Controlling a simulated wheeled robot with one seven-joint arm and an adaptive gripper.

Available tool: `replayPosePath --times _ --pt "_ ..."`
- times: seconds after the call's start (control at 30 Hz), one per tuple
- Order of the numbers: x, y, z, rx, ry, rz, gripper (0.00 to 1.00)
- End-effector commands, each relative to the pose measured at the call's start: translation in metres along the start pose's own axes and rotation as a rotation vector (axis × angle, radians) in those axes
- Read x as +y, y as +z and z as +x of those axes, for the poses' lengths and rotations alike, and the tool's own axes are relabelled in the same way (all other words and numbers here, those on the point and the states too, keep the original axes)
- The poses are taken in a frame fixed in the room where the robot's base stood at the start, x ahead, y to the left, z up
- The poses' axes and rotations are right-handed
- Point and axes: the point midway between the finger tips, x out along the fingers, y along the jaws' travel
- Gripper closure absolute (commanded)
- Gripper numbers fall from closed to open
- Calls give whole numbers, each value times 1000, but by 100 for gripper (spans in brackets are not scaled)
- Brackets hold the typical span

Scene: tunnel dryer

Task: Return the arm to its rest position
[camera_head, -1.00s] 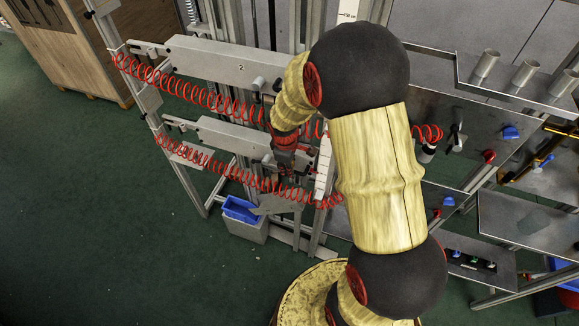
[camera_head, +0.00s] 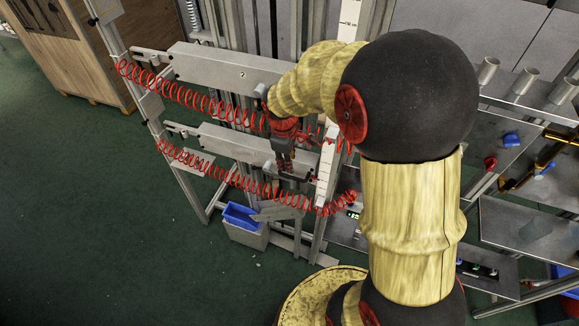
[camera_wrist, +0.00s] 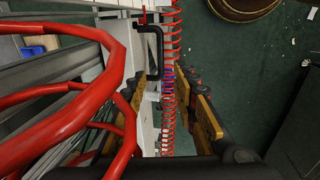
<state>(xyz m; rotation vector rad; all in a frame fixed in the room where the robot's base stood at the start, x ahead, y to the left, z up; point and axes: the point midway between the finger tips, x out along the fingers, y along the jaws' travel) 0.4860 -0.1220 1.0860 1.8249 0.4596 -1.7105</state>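My gripper (camera_head: 285,165) points down in front of the lower grey box of the tunnel dryer frame, among the red coiled hoses. In the wrist view my gripper (camera_wrist: 168,88) has its two yellow-brown finger pads well apart. A black bent handle (camera_wrist: 155,50) and a red coiled hose (camera_wrist: 171,120) show in line with the gap, and I cannot tell how far beyond the fingers they lie. I see nothing held. A thick red hose loop (camera_wrist: 118,50) crosses close to the wrist camera on the left.
The upper grey box (camera_head: 225,65) is behind my arm. A blue bin (camera_head: 240,214) stands low on the frame. Metal shelves with several cups (camera_head: 522,80) are at the right. A wooden cabinet (camera_head: 75,55) stands far left, with open green floor (camera_head: 80,220) before it.

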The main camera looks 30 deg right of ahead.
Motion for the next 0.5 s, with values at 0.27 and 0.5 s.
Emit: replayPosePath --times 0.27,0.5 --pt "0 0 -19 1 0 0 71" --pt "0 0 -19 1 0 0 71"
